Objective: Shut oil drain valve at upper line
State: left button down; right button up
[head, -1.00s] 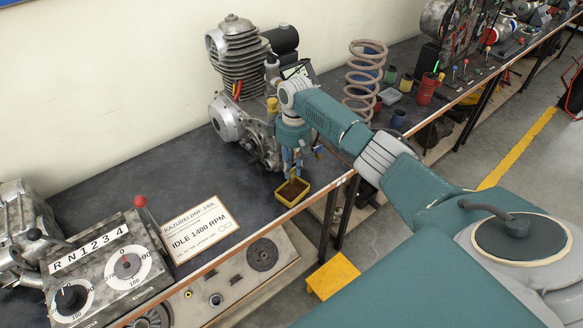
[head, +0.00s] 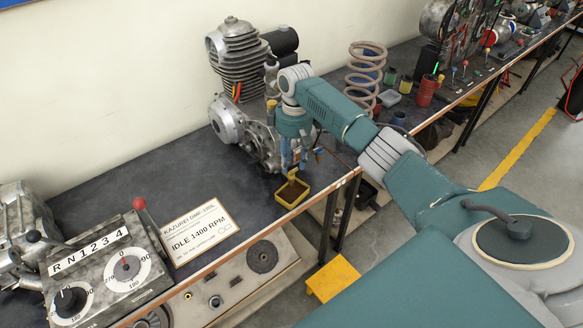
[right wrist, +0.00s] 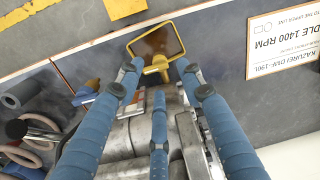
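My right gripper (head: 291,160) points down at the table's front edge, below the engine (head: 240,80). The right wrist view shows its blue fingers (right wrist: 158,72) spread apart. A small yellow part (right wrist: 155,67), which looks like the drain valve handle, shows between and just beyond the fingertips. Contact with it cannot be made out. In the head view a yellow piece (head: 292,174) shows just below the fingers. A yellow-rimmed tray (head: 305,195) with brown contents sits under it. It also shows in the right wrist view (right wrist: 181,38). My left gripper is not in view.
A card reading "IDLE 1400 RPM" (head: 200,232) lies left of the tray. A gear selector box (head: 105,270) with a red-knobbed lever stands at lower left. A coil spring (head: 365,80) and several small containers are to the right. The dark table between card and engine is clear.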

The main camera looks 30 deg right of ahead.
notch_tip(320, 180, up, 8)
jog(key=shift+d, duration=0.3)
dwell(0.4)
